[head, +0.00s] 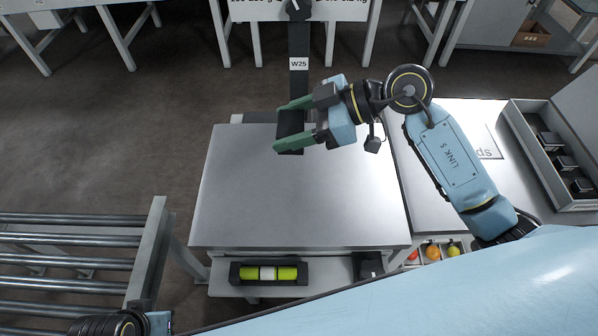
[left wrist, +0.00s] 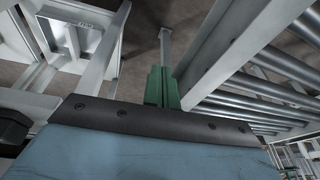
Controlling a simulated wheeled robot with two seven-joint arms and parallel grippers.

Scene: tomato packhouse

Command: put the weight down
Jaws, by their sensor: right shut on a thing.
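My right gripper (head: 290,124) is shut on a dark block, the weight (head: 290,123), held between its green fingers. In the head view it overlaps the far edge of the bare steel plate (head: 260,200). The fingers partly hide the weight, and I cannot tell whether it touches the plate. My left gripper shows in the left wrist view (left wrist: 163,88), its green fingers together with nothing seen between them.
A dark post (head: 299,85) labelled W25 rises behind the plate. An open case (head: 523,140) with black blocks lies at right. Below the plate are a yellow-green roll (head: 250,273) and a small black block (head: 370,266). A roller conveyor (head: 65,263) stands at left.

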